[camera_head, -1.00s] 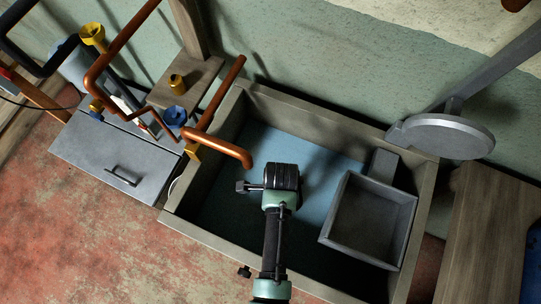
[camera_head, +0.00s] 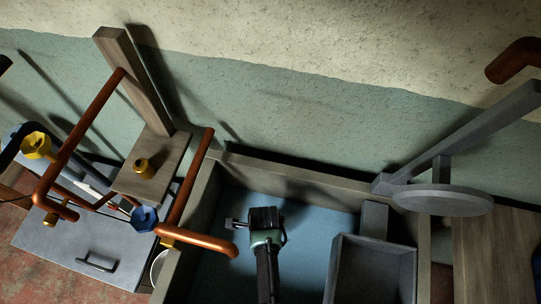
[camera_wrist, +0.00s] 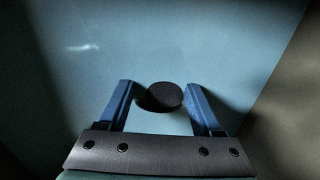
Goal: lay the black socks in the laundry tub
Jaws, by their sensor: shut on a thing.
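The black socks (camera_wrist: 160,97) show as a dark rounded bundle between the two blue fingers of my gripper (camera_wrist: 160,90) in the wrist view. My gripper is shut on them. A pale blue surface fills the view beyond them. In the head view, my gripper (camera_head: 264,218) is over the blue-bottomed laundry tub (camera_head: 300,169), inside its rim as seen from above. The fingers and the socks are hidden there behind my wrist. I cannot tell how high the socks are above the tub's bottom.
A grey square bin (camera_head: 370,272) stands at the tub's right side. A copper pipe (camera_head: 204,243) reaches over the left rim. A grey round plate on an arm (camera_head: 443,200) is at the right rim. A grey cabinet (camera_head: 80,245) stands at the left.

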